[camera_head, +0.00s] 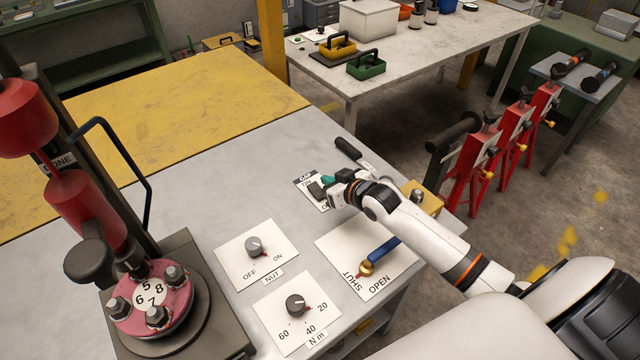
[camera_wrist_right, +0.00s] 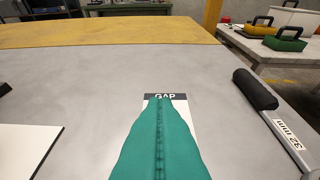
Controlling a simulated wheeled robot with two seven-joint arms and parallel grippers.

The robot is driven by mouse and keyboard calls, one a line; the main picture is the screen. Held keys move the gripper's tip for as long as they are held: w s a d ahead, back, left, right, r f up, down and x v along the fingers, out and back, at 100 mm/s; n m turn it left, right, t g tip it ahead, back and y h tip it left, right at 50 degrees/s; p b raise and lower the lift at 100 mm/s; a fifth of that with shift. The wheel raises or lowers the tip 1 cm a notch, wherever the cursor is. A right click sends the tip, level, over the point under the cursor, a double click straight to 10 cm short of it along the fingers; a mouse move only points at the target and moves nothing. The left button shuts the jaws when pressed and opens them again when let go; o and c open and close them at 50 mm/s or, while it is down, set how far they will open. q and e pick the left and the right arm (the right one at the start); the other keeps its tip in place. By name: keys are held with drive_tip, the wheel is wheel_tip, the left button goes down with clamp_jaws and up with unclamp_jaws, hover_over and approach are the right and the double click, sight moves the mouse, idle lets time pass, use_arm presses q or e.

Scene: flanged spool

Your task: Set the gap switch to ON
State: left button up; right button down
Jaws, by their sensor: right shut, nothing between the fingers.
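The gap switch (camera_head: 316,190) is a small dark part on a white plate labelled GAP, on the grey bench top. My right gripper (camera_head: 328,181) is shut and empty, its teal fingertips right beside the switch in the head view. I cannot tell whether they touch it. In the right wrist view the shut teal fingers (camera_wrist_right: 160,110) cover most of the GAP plate (camera_wrist_right: 181,104), and the switch is hidden behind them. The plate's lettering is partly covered in the head view, and I cannot tell which way the switch is set. My left gripper is not in view.
The NUT knob (camera_head: 255,246), the Nm knob (camera_head: 297,304) and the blue-handled SHUT/OPEN valve (camera_head: 381,250) stand nearer on the bench. A black-handled 32 mm gauge (camera_wrist_right: 256,89) lies right of the GAP plate. A red-flanged spool (camera_head: 152,298) stands at left.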

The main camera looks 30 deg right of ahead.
sight(320, 193)
drive_tip(key=x, duration=0.3)
drive_tip(key=shift+w, duration=0.2)
drive_tip(key=f, duration=0.2)
drive_tip(key=shift+w+f, duration=0.25)
drive_tip(key=shift+w, duration=0.05)
drive_tip(key=shift+w+f+p, duration=0.15)
drive_tip(key=shift+f+p, duration=0.15)
drive_tip(key=shift+f, duration=0.35)
